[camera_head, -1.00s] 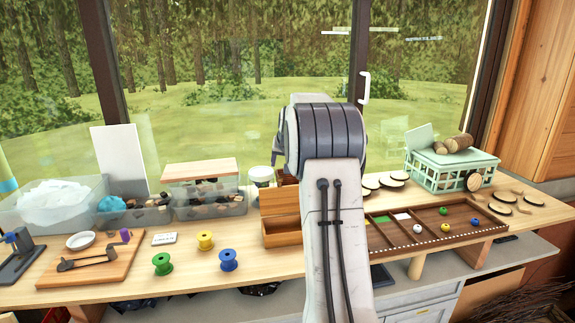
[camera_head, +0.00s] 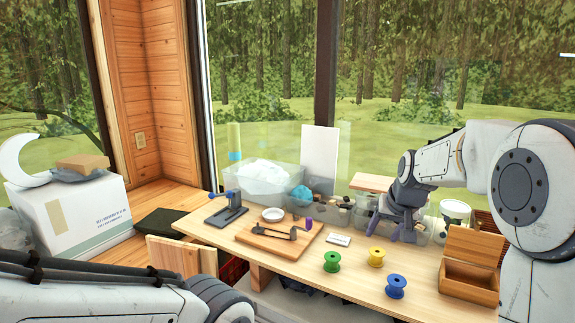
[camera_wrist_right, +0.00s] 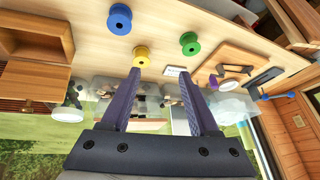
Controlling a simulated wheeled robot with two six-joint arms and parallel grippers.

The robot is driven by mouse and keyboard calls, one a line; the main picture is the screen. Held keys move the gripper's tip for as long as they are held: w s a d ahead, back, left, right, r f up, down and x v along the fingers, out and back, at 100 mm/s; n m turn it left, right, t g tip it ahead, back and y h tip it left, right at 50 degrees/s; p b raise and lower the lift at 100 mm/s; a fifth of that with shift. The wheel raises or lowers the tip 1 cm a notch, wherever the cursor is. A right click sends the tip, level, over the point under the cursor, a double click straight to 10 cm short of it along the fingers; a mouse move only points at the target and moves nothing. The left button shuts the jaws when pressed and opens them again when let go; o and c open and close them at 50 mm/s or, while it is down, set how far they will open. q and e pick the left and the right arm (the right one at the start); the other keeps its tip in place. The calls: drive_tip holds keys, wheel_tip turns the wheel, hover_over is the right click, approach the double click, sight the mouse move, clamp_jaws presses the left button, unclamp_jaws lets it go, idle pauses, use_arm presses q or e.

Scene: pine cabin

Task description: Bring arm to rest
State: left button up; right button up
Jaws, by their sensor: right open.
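My right arm reaches in from the right in the head view. Its gripper (camera_head: 394,228) points down over the back of the workbench (camera_head: 290,270), in front of the clear bins. In the right wrist view the gripper's two dark fingers (camera_wrist_right: 158,72) stand apart with nothing between them. The yellow spool (camera_head: 376,257), green spool (camera_head: 332,262) and blue spool (camera_head: 396,287) stand on the bench in front of the gripper, apart from it. My left arm shows only as links at the lower left; its gripper is out of view.
An open wooden box (camera_head: 470,285) stands right of the spools. A cutting board (camera_head: 262,243) with a dish and dark tools lies to the left. A clear bin (camera_head: 255,178) of white material and an upright white panel (camera_head: 320,160) stand behind. A white carton (camera_head: 85,222) is far left.

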drive_tip(key=s+a+f+n+g+y, duration=0.1)
drive_tip(key=s+a+f+n+g, duration=0.15)
drive_tip(key=s+a, duration=0.7)
drive_tip(key=s+a+f+n+g, duration=0.1)
drive_tip(key=s+a+f+n, duration=0.1)
drive_tip(key=s, duration=0.6)
drive_tip(key=s+a+f+n+g+b, duration=0.1)
drive_tip(key=s+a+f+n, duration=0.2)
drive_tip(key=s, duration=0.4)
drive_tip(key=s+a+f+n+g+b, duration=0.1)
drive_tip(key=s+a+f+n, duration=0.1)
drive_tip(key=s, duration=0.6)
drive_tip(key=shift+s+a+f+n, duration=0.35)
drive_tip(key=shift+a+f, duration=0.35)
drive_tip(key=shift+a, duration=0.55)
drive_tip(key=shift+d, duration=0.15)
